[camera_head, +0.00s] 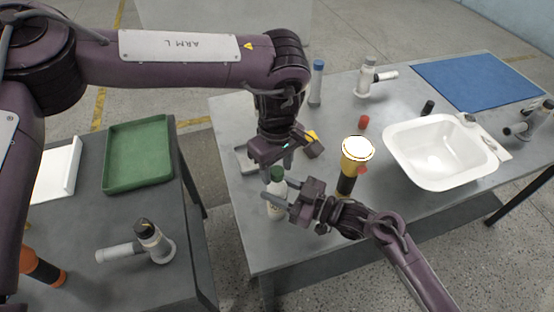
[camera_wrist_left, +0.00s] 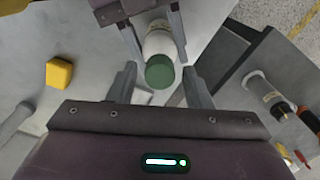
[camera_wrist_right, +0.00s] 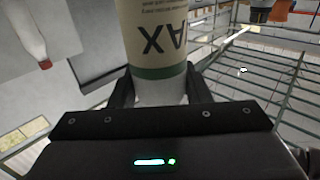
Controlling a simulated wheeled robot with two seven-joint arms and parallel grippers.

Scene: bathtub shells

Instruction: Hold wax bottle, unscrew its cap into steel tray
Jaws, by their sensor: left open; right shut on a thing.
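The wax bottle (camera_head: 275,208), white with a green cap (camera_head: 277,173), stands upright at the near left of the grey table. My right gripper (camera_head: 283,197) is shut on its body; the right wrist view shows the label (camera_wrist_right: 155,40) between the fingers. My left gripper (camera_head: 281,164) points down just above the cap. In the left wrist view its open fingers (camera_wrist_left: 160,78) stand either side of the green cap (camera_wrist_left: 160,73), with gaps showing.
A yellow block (camera_wrist_left: 59,73) lies near the bottle. A yellow-black lamp-like thing (camera_head: 356,156) stands to the right, before a white basin (camera_head: 432,150). A blue-capped bottle (camera_head: 317,82) and blue mat (camera_head: 478,82) are farther back. A green tray (camera_head: 138,152) sits on the left table.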

